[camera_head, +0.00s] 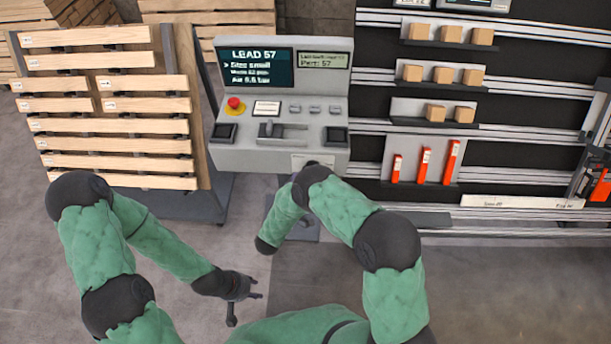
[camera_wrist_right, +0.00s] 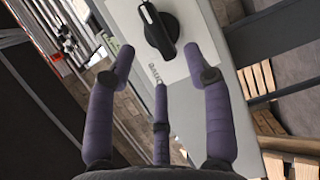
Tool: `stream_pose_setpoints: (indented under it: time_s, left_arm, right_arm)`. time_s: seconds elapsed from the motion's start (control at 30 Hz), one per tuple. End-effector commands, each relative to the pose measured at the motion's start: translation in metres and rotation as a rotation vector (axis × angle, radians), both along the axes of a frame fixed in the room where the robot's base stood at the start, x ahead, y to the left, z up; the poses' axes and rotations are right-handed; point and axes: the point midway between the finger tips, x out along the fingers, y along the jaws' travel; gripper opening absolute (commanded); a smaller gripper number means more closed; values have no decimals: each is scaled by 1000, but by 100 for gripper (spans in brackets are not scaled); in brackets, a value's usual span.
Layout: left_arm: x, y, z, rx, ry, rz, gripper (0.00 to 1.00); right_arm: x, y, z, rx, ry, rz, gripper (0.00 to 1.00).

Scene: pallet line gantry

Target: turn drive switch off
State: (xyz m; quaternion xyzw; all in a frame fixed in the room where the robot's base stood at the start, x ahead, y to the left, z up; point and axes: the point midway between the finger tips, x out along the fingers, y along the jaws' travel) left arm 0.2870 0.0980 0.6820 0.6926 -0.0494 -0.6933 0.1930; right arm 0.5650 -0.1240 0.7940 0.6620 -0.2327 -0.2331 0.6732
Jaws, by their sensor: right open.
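In the right wrist view the drive switch (camera_wrist_right: 160,32) is a black rotary knob with a white pointer line, on a white plate (camera_wrist_right: 180,66) with small lettering. My right gripper (camera_wrist_right: 158,62) is open and empty, its purple fingers spread just short of the knob. No finger visibly touches it. In the head view the right gripper is hidden by its own arm at the console's front, where part of a white plate (camera_head: 300,161) shows. My left gripper (camera_head: 246,302) hangs low over the floor, its fingers apart and empty, away from the console.
The grey console (camera_head: 232,155) carries a screen (camera_head: 256,70), a red stop button (camera_head: 235,103) and a lever (camera_head: 268,129) on top. A slatted wooden pallet (camera_head: 110,125) stands at left. Shelves with blocks (camera_head: 443,74) and orange-red parts (camera_head: 424,164) stand at right. The near floor (camera_head: 190,243) is clear.

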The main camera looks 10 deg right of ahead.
Motion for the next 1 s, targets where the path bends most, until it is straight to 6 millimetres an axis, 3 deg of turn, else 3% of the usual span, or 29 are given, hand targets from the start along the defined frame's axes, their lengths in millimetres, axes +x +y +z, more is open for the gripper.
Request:
stream_pose_setpoints:
  time_s: [0.2,0.4,1.0]
  left_arm:
    - [0,0,0,0,0,0,40]
    - [0,0,0,0,0,0,40]
    - [0,0,0,0,0,0,40]
  right_arm:
    - [-33,28,0,-1,1,5,52]
    - [-52,42,0,-1,1,3,52]
    - [-57,46,-1,0,0,0,52]
